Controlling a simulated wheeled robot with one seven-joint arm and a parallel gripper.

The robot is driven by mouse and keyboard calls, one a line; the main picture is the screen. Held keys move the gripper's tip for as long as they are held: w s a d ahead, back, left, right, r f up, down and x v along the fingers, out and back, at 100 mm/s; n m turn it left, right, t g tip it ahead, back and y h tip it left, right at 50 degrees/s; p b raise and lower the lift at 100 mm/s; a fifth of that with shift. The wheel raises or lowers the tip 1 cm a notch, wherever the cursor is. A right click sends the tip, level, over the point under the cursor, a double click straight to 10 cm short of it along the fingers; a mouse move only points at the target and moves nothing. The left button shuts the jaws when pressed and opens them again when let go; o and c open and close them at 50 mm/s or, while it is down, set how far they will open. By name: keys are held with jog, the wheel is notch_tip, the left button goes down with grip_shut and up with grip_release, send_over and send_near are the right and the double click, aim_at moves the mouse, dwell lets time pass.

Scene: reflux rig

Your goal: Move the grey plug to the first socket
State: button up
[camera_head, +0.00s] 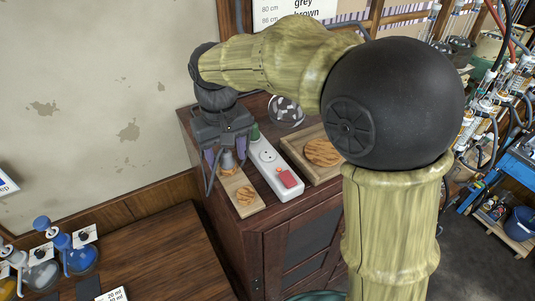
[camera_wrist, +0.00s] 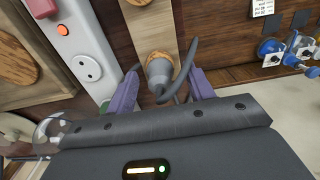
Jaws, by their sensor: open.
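The grey plug (camera_head: 228,160) is below my gripper, at the far end of a light wooden board. My gripper (camera_wrist: 163,88) is open, with a purple finger on either side of the plug; contact cannot be told. The white socket strip (camera_head: 262,160) lies beside the board. One bare round socket (camera_wrist: 88,68) shows in it, with an orange button (camera_wrist: 63,30) nearby. A red plug (camera_head: 289,179) sits at the strip's near end and a green one (camera_head: 255,131) at its far end.
A wooden tray (camera_head: 310,170) lies right of the strip on the dark cabinet. A round fan-like object (camera_head: 286,111) stands behind. My arm hides part of the cabinet.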

aim_at(226, 152)
jog(key=shift+c, duration=0.2)
dwell(0.3)
grip_shut()
jog(key=shift+r, duration=0.1)
jog(key=shift+r+p, duration=2.9)
jog(key=shift+p, duration=0.1)
